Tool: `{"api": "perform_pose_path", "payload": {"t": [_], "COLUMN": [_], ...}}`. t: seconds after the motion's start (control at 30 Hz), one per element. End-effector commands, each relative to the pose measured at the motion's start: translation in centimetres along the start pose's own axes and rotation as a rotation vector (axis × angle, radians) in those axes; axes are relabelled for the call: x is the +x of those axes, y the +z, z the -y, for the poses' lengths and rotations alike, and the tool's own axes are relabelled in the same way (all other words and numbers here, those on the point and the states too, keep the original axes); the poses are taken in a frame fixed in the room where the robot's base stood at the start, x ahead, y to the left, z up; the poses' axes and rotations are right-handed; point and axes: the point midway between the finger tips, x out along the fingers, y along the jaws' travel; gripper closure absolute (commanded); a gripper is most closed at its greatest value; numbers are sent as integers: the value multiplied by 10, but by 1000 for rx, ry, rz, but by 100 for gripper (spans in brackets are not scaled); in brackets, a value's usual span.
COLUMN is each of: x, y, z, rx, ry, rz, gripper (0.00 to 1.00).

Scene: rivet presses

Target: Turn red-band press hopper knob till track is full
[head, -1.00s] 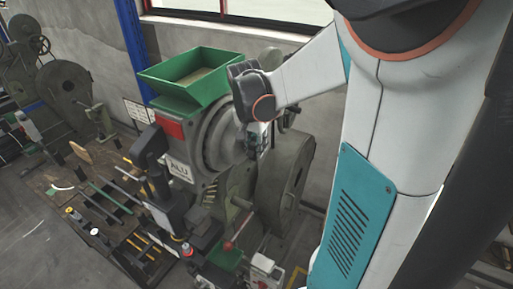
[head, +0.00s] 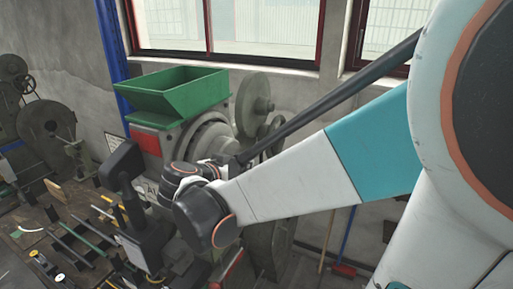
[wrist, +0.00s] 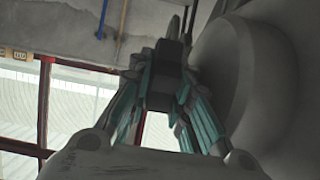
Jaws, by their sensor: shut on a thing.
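The red-band press stands left of centre in the head view, with a red band (head: 146,140) on its body and a green hopper (head: 173,94) on top. Its round grey drum (head: 208,132) is partly covered by my arm. In the wrist view my gripper (wrist: 166,82) has its teal-sided fingers closed on a dark, blocky piece (wrist: 168,55), which looks like the hopper knob. A large grey round surface fills the right side there. In the head view my wrist hides the fingers and the knob. The feed track cannot be made out.
A bench with tools and rods (head: 75,245) lies at lower left. Another machine with a large wheel (head: 45,118) stands far left. A grey wall with windows (head: 265,25) is behind.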

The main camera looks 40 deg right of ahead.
Motion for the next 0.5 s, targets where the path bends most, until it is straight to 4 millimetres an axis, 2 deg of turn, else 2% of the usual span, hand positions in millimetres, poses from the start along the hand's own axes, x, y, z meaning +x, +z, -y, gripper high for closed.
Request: {"api": "perform_pose_path", "payload": {"t": [0.03,0.5], "x": [2,3], "y": [10,14], "z": [0,-2], "rx": [-2,0], "ry": [-5,-1], "rz": [-46,-452], "gripper": [100,100]}}
